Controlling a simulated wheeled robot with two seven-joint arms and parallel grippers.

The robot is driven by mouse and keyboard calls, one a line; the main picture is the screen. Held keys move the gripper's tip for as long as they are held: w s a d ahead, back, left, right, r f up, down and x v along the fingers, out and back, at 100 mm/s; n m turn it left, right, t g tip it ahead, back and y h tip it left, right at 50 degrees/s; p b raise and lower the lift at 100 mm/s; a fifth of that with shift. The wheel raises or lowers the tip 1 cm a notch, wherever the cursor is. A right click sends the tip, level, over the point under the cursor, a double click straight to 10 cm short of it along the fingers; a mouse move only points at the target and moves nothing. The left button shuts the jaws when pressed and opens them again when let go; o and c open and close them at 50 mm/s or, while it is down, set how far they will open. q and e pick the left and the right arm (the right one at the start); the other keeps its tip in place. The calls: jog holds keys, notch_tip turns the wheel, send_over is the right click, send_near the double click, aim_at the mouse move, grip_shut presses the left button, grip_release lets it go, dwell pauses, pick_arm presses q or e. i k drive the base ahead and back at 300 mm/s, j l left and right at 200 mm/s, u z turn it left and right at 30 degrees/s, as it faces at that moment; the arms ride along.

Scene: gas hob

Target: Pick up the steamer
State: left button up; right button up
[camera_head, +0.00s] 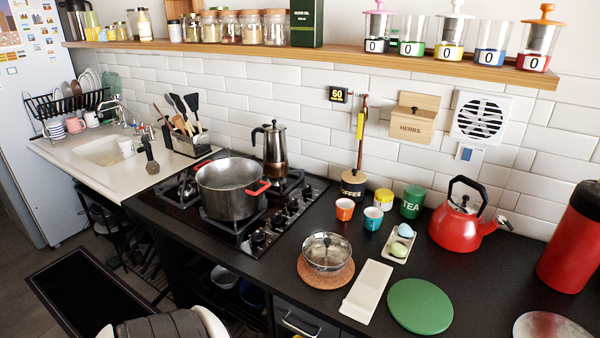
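No thing is plainly marked as the steamer. A large steel pot (232,190) with red handles stands upright on the hob (268,240), and its open top seems to show pale steam or a blurred inside. A small steel vessel with a glass lid (326,252) sits on a round cork mat (312,278) on the black counter. I cannot tell which of the two is the steamer. Neither of my grippers shows in the head view.
A moka pot (275,148) stands behind the steel pot. Two cups, orange (345,209) and teal (373,218), a red kettle (462,222), a white spoon rest (367,291) and a green round board (420,306) stand to the right. The sink (100,150) is at left.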

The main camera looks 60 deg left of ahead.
aim_at(327, 252)
jog(key=u, duration=1.6)
